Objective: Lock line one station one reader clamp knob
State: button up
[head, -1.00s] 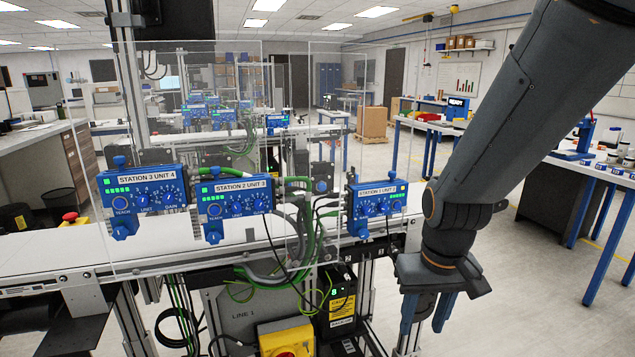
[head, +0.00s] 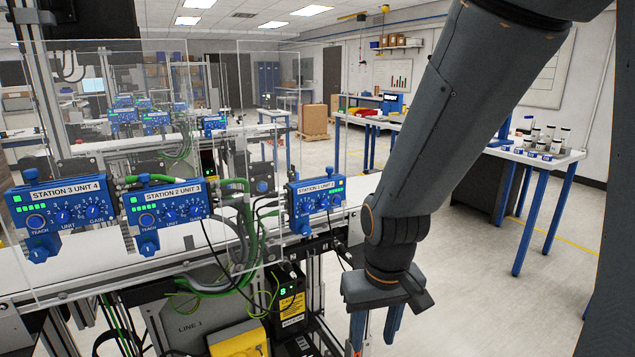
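The station 1 reader (head: 317,204) is a blue box with a white label, green lights and dials. It is mounted on the front rail of the line 1 conveyor. A small blue knob (head: 305,229) shows at its lower edge; whether it is locked cannot be told. My gripper (head: 374,328) hangs pointing down, to the right of and lower than this reader, apart from it. Its two blue fingers are spread with a gap between them, and nothing shows in it. The fingertips are near the lower picture edge.
The station 2 reader (head: 169,214) and station 3 reader (head: 64,217) sit further left on the same rail. A clear guard panel (head: 110,90) stands over the conveyor. Cables hang beneath. A blue-legged bench (head: 546,215) stands at right; the floor between is clear.

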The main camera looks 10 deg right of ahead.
aim_at(304, 230)
jog(key=u, duration=1.7)
jog(key=k, duration=0.85)
jog(key=z, duration=1.65)
